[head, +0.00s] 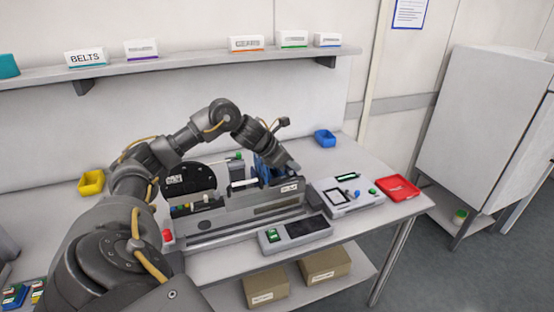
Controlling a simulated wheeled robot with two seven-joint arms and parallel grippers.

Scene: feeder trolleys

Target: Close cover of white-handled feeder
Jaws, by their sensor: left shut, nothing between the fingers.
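The feeder unit (250,210) is a long grey body on the bench, with a black reel (190,178) at its left end. A white bar (243,184), perhaps the white handle, shows on top near its right end. A blue part (263,170) stands upright beside it, partly behind my wrist. I cannot tell which piece is the cover, or whether it is open. My left gripper (291,167) is shut and empty, over the right end of the feeder unit; its fingertips are small and hard to separate from the parts around them. My right gripper is out of view.
A white device (347,203) with a screen and a red tray (398,188) lie to the right. A yellow bin (91,183) and a blue bin (325,138) stand on the bench. A labelled shelf (190,66) runs above.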

